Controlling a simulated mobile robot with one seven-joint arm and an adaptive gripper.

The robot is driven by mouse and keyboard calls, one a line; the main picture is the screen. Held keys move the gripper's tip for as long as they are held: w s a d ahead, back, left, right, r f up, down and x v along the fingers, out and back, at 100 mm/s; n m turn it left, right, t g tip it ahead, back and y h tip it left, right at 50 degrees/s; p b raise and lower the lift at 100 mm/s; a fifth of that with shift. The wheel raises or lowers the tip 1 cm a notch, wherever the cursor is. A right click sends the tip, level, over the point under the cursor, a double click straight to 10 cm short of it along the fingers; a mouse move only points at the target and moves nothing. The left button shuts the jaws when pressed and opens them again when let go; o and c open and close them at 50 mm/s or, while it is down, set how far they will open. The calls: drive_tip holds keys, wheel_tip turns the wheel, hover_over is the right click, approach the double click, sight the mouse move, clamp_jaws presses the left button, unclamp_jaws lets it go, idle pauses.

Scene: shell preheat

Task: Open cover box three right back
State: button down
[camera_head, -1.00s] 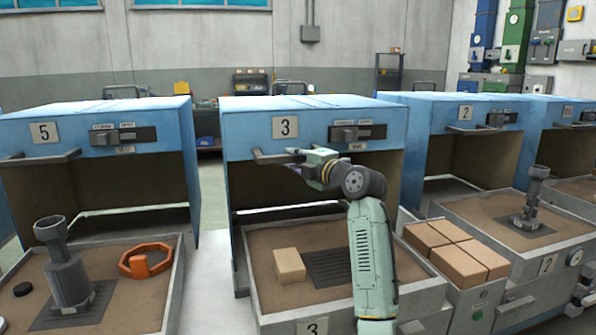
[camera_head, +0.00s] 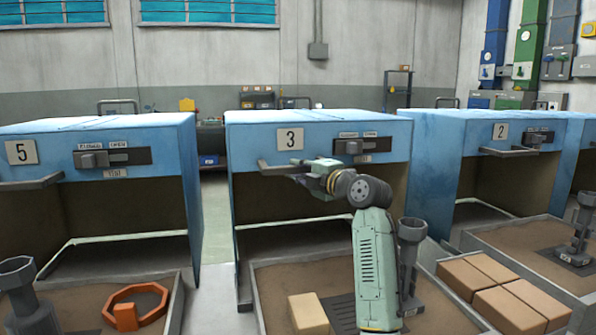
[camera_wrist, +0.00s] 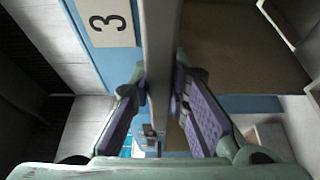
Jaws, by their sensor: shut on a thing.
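Box three has a blue cover (camera_head: 240,140) with a "3" plate (camera_head: 290,139), standing behind its sand tray (camera_head: 245,285). The cover's front is open below its blue band, with a dark brown inside. A grey bar handle (camera_head: 275,168) sticks out below the plate. My gripper (camera_head: 312,176) is at this handle. In the wrist view my gripper (camera_wrist: 160,78) has its purple-padded fingers on both sides of the grey bar (camera_wrist: 158,40), shut on it. A grey slider latch (camera_head: 354,147) sits on the band, its knob toward the left. My arm hides part of the tray.
A tan block (camera_head: 308,315) and a dark flared post (camera_head: 411,250) stand on tray three. Box five (camera_head: 70,135) is on the left, with an orange ring (camera_head: 135,305). Box two (camera_head: 470,140) is on the right. Tan bricks (camera_head: 490,285) lie between trays three and two.

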drive_tip(key=c, duration=1.5)
unclamp_jaws()
drive_tip(key=v, duration=1.2)
